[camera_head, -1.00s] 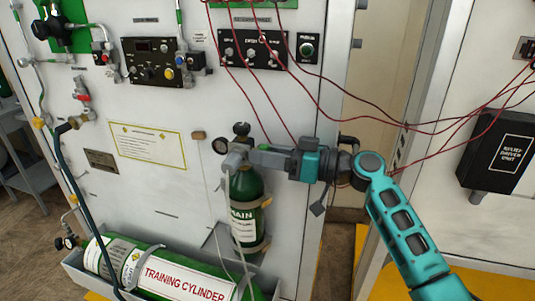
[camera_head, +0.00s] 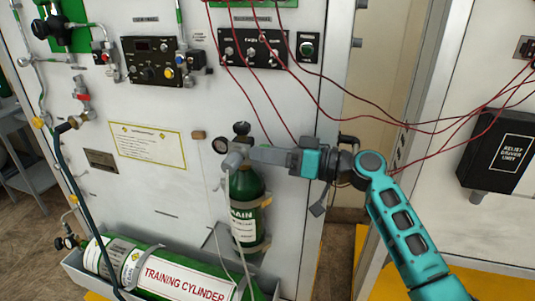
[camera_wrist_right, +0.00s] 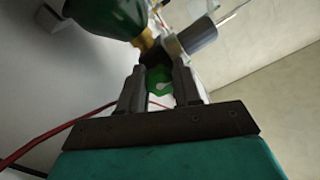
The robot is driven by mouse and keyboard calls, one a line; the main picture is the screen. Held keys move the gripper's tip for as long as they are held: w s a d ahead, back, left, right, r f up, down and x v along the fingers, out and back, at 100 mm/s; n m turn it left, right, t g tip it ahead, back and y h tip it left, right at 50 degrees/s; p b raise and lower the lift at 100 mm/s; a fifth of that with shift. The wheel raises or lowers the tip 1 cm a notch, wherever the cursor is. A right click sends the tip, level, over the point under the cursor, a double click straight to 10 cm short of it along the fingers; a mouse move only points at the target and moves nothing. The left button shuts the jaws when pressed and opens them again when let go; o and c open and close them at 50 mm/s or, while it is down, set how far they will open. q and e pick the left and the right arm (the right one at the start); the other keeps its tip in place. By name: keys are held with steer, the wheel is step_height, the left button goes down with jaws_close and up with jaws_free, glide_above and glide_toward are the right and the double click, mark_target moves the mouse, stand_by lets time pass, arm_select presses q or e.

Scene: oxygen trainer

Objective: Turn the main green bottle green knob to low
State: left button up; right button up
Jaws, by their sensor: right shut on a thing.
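The main green bottle (camera_head: 246,190), labelled MAIN, stands upright against the white panel. Its grey valve (camera_head: 235,158) is on top. My right gripper (camera_head: 256,154) reaches in from the right, level with the valve. In the right wrist view, the bottle (camera_wrist_right: 105,15) is at the upper left with a brass neck (camera_wrist_right: 146,40). The green knob (camera_wrist_right: 158,80) shows between the fingers of my right gripper (camera_wrist_right: 160,72), which is shut on it. The fingers hide the knob in the head view. My left gripper is not in view.
A green training cylinder (camera_head: 180,280) lies in a grey tray below. A round gauge (camera_head: 220,145) sits beside the valve. A thin pale hose hangs in front of the bottle. Red cables (camera_head: 330,108) cross above my right arm. A black relief driver unit (camera_head: 500,150) is at the right.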

steer(key=m, duration=0.3)
steer(key=shift+m, duration=0.3)
steer(key=m+p, duration=0.1)
steer(key=m, duration=0.3)
steer(key=shift+s+m+p, duration=0.1)
steer(key=shift+m+p, duration=0.2)
steer(key=shift+p, duration=0.1)
steer(key=m, duration=0.3)
steer(key=shift+r+m+p, duration=0.1)
steer(key=shift+m+p, duration=0.25)
steer(key=shift+m, duration=1.85)
steer(key=o, duration=1.1)
steer(key=shift+c, duration=0.2)
